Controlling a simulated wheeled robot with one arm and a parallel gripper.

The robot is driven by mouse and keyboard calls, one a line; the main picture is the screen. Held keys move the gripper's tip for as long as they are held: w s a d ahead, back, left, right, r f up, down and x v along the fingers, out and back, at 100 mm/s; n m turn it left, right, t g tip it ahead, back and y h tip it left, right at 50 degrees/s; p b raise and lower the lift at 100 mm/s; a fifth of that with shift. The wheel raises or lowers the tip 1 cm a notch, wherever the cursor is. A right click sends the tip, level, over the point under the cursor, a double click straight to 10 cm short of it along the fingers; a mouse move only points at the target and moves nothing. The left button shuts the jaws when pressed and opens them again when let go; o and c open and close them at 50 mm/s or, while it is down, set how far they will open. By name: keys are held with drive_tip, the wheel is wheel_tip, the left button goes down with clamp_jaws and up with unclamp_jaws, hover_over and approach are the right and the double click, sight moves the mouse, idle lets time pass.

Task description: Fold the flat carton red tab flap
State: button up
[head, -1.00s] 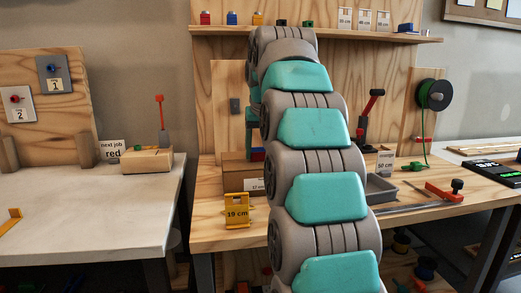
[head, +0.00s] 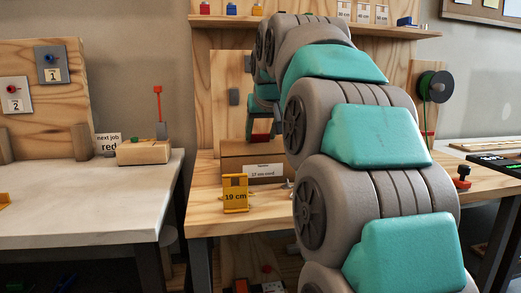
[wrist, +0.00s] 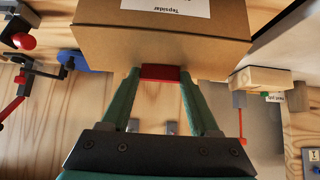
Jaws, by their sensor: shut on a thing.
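The brown carton (wrist: 105,42) fills the top of the wrist view, with a white printed label (wrist: 165,4). The red tab (wrist: 160,73) sits at its near edge in that view. My gripper (wrist: 160,75) is shut on the red tab, one green finger at each side. In the head view the carton (head: 228,168) stands on the wooden bench left of my arm. My gripper (head: 261,128) is over it, with a bit of the red tab (head: 261,137) showing. My arm hides the carton's right side. I cannot tell the flap's exact angle.
A yellow 19 cm stand (head: 236,193) is in front of the carton. A wooden block (head: 144,152) with a red lever is on the white table at left. My arm covers much of the bench.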

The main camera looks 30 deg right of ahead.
drive_tip(key=t+b, duration=0.1)
drive_tip(key=b, duration=0.1)
drive_tip(key=s+t+h+b, duration=0.1)
drive_tip(key=t+b, duration=0.1)
drive_tip(key=s+t+b, duration=0.1)
drive_tip(key=b, duration=0.1)
drive_tip(key=shift+s+a+f, duration=0.15)
drive_tip(key=shift+a+f, duration=0.1)
drive_tip(key=shift+a, duration=0.05)
drive_tip(key=shift+s+r+t+h+b, duration=0.15)
drive_tip(key=shift+s+t+h+b, duration=0.15)
drive_tip(key=shift+t+b, duration=0.45)
drive_tip(key=s+t+b, duration=0.1)
drive_tip(key=t+b, duration=0.1)
drive_tip(key=t+h+b, duration=0.1)
drive_tip(key=t+b, duration=0.1)
drive_tip(key=shift+s+a+b, duration=0.35)
drive_tip(key=shift+b, duration=0.05)
drive_tip(key=shift+r, duration=0.1)
drive_tip(key=o, duration=1.4)
drive_tip(key=shift+s, duration=0.1)
